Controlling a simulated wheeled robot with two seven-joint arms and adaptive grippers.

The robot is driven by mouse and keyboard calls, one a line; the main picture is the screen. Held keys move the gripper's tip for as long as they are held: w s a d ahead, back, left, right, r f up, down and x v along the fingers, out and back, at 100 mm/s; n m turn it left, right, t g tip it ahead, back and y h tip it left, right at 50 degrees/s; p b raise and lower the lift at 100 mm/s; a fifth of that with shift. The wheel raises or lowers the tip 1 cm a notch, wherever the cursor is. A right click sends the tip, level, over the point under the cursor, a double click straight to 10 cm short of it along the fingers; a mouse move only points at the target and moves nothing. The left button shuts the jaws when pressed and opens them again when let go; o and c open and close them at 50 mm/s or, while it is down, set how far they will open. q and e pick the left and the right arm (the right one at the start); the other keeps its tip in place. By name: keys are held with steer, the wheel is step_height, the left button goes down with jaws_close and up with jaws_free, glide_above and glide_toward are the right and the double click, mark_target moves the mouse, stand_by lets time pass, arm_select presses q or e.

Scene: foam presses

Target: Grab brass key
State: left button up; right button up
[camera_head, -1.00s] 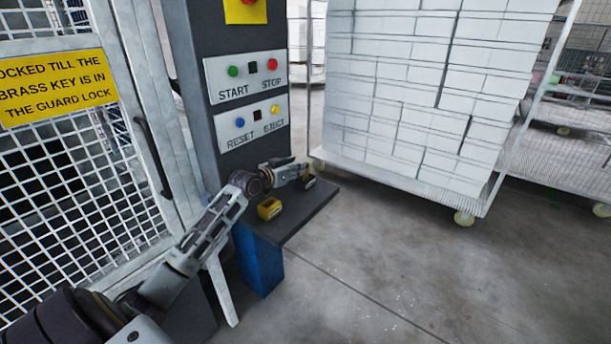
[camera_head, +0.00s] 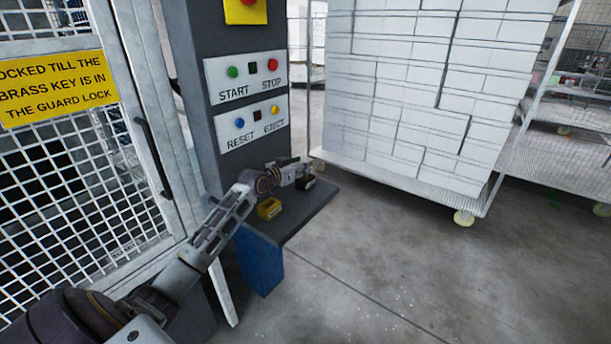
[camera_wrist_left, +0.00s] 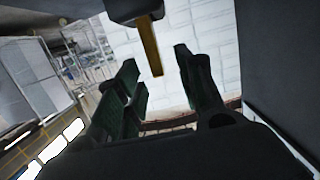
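In the left wrist view a narrow brass-coloured strip (camera_wrist_left: 149,47), which looks like the brass key, stands out from a dark block (camera_wrist_left: 134,12). My left gripper (camera_wrist_left: 160,88) is open, with one dark finger to each side of the strip's line. The strip's tip lies near the opening between the fingers; I see no finger shut on it. In the head view my left gripper (camera_head: 294,174) is low over the dark shelf, close to a small dark block (camera_head: 308,183). The key itself is too small or hidden there. My right gripper is out of view.
A yellow block (camera_head: 269,208) sits on the dark shelf (camera_head: 300,219) beside my wrist. The control panel (camera_head: 250,122) with its buttons rises behind. The mesh guard door (camera_head: 70,190) stands left, a cart of white blocks (camera_head: 405,100) behind right. Floor at right is clear.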

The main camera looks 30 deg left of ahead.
arm_select(q)
steer(key=shift+x, duration=1.65)
jaws_close()
